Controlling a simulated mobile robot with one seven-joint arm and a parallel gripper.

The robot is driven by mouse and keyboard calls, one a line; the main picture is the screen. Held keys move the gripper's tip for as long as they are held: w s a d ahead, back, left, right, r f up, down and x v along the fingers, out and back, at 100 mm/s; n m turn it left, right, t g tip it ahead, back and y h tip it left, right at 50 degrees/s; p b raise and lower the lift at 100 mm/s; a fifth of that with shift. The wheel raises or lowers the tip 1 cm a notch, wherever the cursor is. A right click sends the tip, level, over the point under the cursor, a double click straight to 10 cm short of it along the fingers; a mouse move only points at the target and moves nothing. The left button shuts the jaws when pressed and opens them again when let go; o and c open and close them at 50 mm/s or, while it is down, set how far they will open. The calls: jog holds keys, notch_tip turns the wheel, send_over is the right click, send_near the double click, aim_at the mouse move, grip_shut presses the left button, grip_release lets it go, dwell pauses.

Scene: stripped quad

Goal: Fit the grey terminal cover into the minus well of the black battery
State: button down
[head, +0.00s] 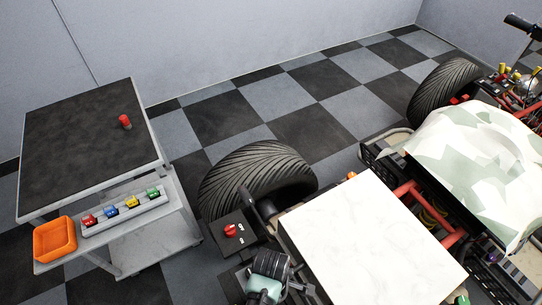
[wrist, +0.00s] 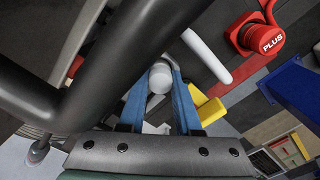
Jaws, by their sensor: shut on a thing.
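In the wrist view, my gripper (wrist: 160,82) has its blue fingers closed on a light grey, round-ended piece (wrist: 160,77), which looks like the grey terminal cover. Only its rounded end shows. A red cap marked PLUS (wrist: 264,36) is at the upper right, apart from the fingers. I cannot make out the black battery or its minus well for sure; black tubes cover much of the left. In the head view, my arm's end is at the bottom centre, and the fingers and held piece are hidden there.
Thick black tubes (wrist: 130,40) pass close to my gripper; a pale rod (wrist: 207,57) and a yellow part (wrist: 206,109) are nearby. In the head view, a white panel (head: 370,240) and a red switch (head: 231,230) flank my arm. A cart (head: 85,130) stands left.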

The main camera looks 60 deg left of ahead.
jog(key=shift+s+d+f+b, duration=0.2)
jog(key=shift+f+b, duration=0.2)
jog(key=shift+f, duration=0.2)
jog(key=c, duration=0.6)
grip_release()
jog(key=shift+f, duration=0.15)
jog(key=shift+s, duration=0.1)
notch_tip(320, 180, up, 14)
jog(key=p, duration=0.2)
jog(key=shift+w+a+f+p, duration=0.2)
jog(key=shift+w+p, duration=0.1)
jog(key=shift+p, duration=0.1)
